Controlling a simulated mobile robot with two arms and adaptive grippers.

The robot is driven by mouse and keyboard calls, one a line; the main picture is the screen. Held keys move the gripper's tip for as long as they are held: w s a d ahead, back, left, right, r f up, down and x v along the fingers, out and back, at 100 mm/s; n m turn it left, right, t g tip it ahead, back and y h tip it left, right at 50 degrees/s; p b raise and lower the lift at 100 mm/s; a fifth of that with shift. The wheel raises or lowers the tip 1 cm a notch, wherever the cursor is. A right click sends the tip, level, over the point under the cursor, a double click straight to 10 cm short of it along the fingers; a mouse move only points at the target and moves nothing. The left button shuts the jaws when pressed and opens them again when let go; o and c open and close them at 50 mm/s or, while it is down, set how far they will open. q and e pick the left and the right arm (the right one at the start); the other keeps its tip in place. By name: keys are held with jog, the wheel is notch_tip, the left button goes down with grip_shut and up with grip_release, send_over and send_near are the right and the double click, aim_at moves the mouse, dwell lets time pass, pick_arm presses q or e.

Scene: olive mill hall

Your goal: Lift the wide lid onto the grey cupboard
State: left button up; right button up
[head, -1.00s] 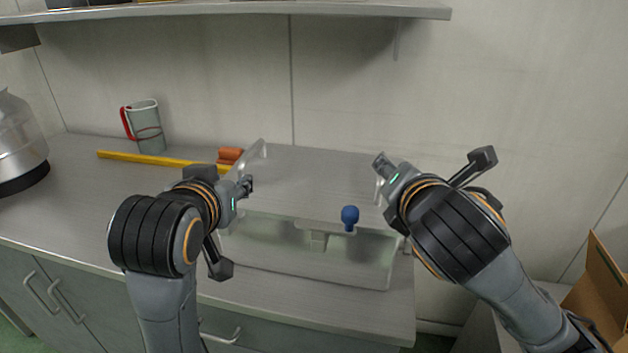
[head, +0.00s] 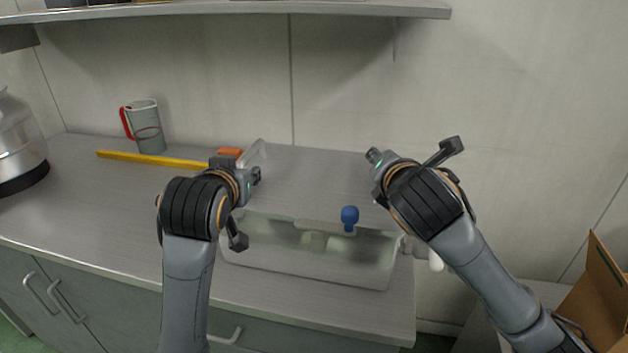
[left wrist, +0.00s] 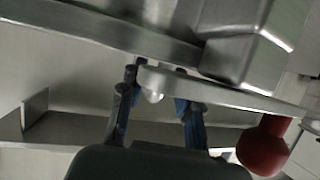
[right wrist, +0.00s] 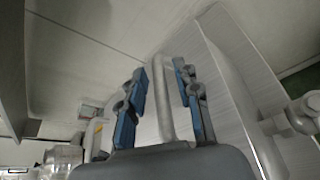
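The wide lid (head: 315,185) appears as the broad brushed grey top over a shiny box-like front, on the counter. A blue knob (head: 349,216) stands at its front. My left gripper (head: 248,178) is at the left end. In the left wrist view, its fingers (left wrist: 155,108) are apart, with a rounded metal bar end between them. My right gripper (head: 375,160) is at the right end. In the right wrist view, its fingers (right wrist: 163,98) stand open on either side of a metal loop handle (right wrist: 166,115). Grey cupboard fronts (head: 95,305) show below the counter.
A jug with a red handle (head: 147,127), a yellow bar (head: 150,159) and a steel vessel (head: 18,135) stand left. A shelf (head: 240,12) overhangs the back. A cardboard box (head: 600,290) is lower right. A red ball knob (left wrist: 264,146) is beside my left gripper.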

pick_arm(q)
grip_shut()
pick_arm(e)
grip_shut()
pick_arm(q)
jog(key=shift+r, duration=0.2)
pick_arm(e)
jog(key=shift+r, duration=0.15)
